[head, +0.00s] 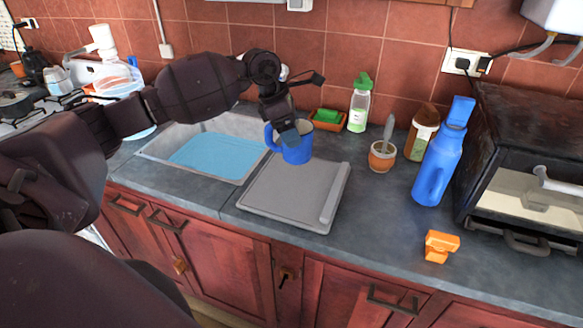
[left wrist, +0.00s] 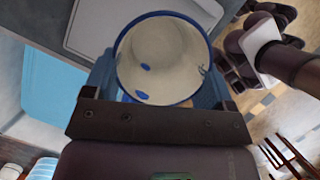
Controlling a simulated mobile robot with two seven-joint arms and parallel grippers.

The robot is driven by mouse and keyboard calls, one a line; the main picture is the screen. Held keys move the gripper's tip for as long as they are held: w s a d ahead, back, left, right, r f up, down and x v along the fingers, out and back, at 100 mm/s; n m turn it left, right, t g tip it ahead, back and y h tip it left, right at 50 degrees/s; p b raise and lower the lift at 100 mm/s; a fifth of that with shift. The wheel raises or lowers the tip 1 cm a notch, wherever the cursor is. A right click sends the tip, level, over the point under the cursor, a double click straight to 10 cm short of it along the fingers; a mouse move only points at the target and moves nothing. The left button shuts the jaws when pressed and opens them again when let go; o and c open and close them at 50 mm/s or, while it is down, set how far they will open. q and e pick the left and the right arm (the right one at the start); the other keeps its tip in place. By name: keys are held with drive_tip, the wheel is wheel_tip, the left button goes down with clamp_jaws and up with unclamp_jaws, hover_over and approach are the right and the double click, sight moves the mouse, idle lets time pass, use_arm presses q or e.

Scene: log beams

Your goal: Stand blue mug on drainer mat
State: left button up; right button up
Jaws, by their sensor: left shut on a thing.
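The blue mug (head: 297,150) is upright, with its handle towards the left and the sink. My left gripper (head: 290,136) is shut on it from above and behind. In the left wrist view the mug's pale inside (left wrist: 165,62) and blue rim show between the fingers (left wrist: 160,90). The grey drainer mat (head: 285,190) lies on the counter right of the sink, with a raised bar along its right side. The mug appears over the mat's far edge; I cannot tell whether it touches the mat. The mat also shows in part in the left wrist view (left wrist: 95,28). My right gripper is not in view.
The sink (head: 215,150) holds blue water. Behind the mat are an orange sponge tray (head: 326,124) and a green-capped bottle (head: 359,105).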

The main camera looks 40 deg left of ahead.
sight(291, 158)
use_arm(q)
wheel_tip(291, 158, down, 7)
drive_tip(key=shift+r+p, duration=0.2)
drive_tip(key=shift+p, duration=0.1)
drive_tip(key=shift+f, duration=1.15)
wheel_tip(291, 158, down, 3)
drive_tip(key=shift+r, duration=0.1)
drive_tip(key=shift+f, duration=0.25)
drive_tip(key=o, duration=1.1)
drive_tip(key=shift+o, duration=0.2)
drive_tip(key=shift+r, duration=0.3)
drive_tip(key=b+v, duration=0.1)
drive_tip(key=v, duration=1)
drive_tip(key=shift+r, duration=0.35)
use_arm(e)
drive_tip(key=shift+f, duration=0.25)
